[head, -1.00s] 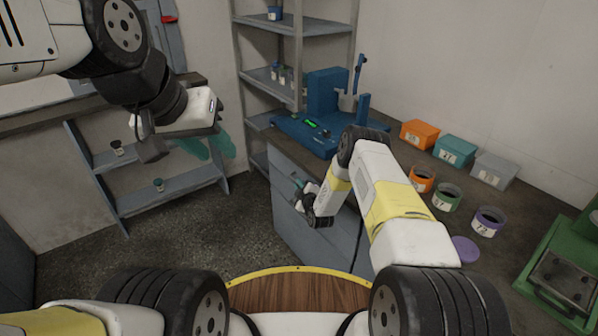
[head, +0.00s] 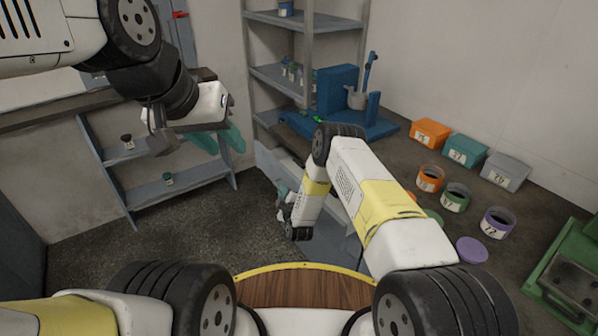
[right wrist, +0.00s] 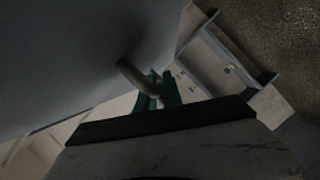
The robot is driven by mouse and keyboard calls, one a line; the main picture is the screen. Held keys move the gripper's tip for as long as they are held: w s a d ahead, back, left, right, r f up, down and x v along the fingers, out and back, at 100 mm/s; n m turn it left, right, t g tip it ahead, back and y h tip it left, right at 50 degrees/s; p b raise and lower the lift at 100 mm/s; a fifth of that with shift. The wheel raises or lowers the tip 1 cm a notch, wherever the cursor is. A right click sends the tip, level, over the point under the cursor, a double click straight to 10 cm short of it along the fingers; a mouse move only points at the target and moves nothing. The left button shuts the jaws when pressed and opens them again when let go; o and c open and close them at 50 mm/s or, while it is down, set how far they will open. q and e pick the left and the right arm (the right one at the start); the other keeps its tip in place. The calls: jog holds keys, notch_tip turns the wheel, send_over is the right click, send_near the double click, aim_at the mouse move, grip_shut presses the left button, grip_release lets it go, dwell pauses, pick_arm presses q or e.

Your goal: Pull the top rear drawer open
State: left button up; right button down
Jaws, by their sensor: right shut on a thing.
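The top rear drawer (head: 268,162) is in the blue-grey cabinet under the counter. In the head view it stands pulled out, with part of it hidden behind my right arm. Its grey bar handle (right wrist: 138,78) shows in the right wrist view against the dark drawer front. My right gripper (right wrist: 158,88) has its teal fingers shut on this handle. In the head view my right gripper (head: 283,203) is partly hidden by its own wrist. My left gripper (head: 221,140) hangs at the left, its teal fingers apart and empty, in front of a low shelf.
On the counter are a blue machine (head: 338,95), orange (head: 430,133), teal (head: 465,150) and grey boxes (head: 504,171), and several round jars. A green machine (head: 572,262) stands at right. A low blue-grey shelf (head: 190,182) stands left. The floor (head: 130,230) between is clear.

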jog(key=s+a, duration=0.6)
jog(key=a, duration=0.3)
jog(key=s+a, duration=0.7)
jog(key=a, duration=0.2)
jog(key=shift+s+a, duration=0.25)
jog(key=c, duration=1.8)
grip_release()
jog(key=shift+o, duration=0.2)
